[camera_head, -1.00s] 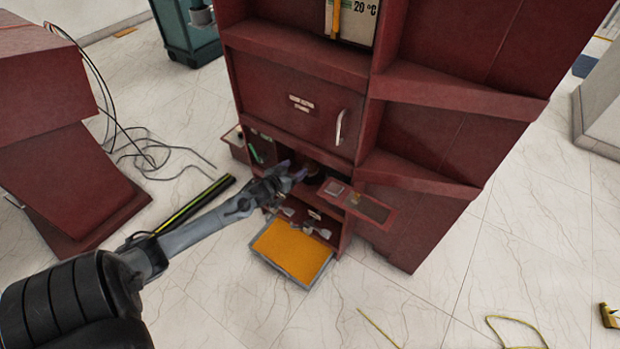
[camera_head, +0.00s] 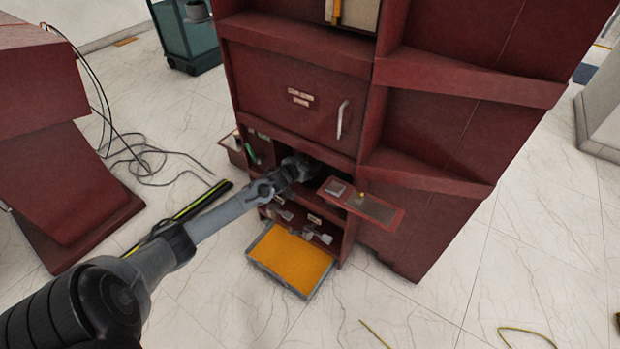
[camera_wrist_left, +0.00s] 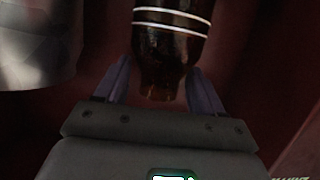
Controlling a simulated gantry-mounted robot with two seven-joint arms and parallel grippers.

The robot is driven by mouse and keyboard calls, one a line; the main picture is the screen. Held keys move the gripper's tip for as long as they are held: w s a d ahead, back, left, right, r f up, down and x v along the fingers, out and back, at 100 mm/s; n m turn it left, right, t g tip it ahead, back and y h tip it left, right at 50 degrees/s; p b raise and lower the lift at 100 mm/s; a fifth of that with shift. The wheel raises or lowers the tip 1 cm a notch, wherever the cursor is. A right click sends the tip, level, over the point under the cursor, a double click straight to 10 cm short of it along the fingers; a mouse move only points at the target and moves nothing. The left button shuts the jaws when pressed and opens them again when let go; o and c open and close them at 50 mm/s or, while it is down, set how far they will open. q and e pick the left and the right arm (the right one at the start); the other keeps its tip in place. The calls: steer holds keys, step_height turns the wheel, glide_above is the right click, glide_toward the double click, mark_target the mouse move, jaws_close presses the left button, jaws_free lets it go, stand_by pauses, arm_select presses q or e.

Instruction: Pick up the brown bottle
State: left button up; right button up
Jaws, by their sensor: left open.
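The brown bottle (camera_wrist_left: 170,48) shows in the left wrist view as dark, glossy glass with two pale bands. It extends past the top of that picture, and its narrow end lies between the two fingers of my left gripper (camera_wrist_left: 158,78). The fingers are open, one on each side of it, with a gap visible beside the narrow end. In the head view my left gripper (camera_head: 305,165) reaches into the low open compartment of the dark red cabinet (camera_head: 290,105). The bottle is hidden there behind the gripper and cabinet. My right gripper is not in view.
A grey metallic rounded object (camera_wrist_left: 35,45) stands close on the left in the wrist view. A small red flap (camera_head: 385,212) sticks out right of the compartment. An orange-filled tray (camera_head: 290,258) sits below. Cables (camera_head: 150,160) lie on the floor at left.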

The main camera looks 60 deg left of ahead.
arm_select(q)
steer(key=shift+w+a+f, duration=0.15)
steer(key=shift+w+a, duration=0.05)
steer(key=shift+w, duration=0.2)
steer(key=shift+c, duration=0.2)
jaws_close()
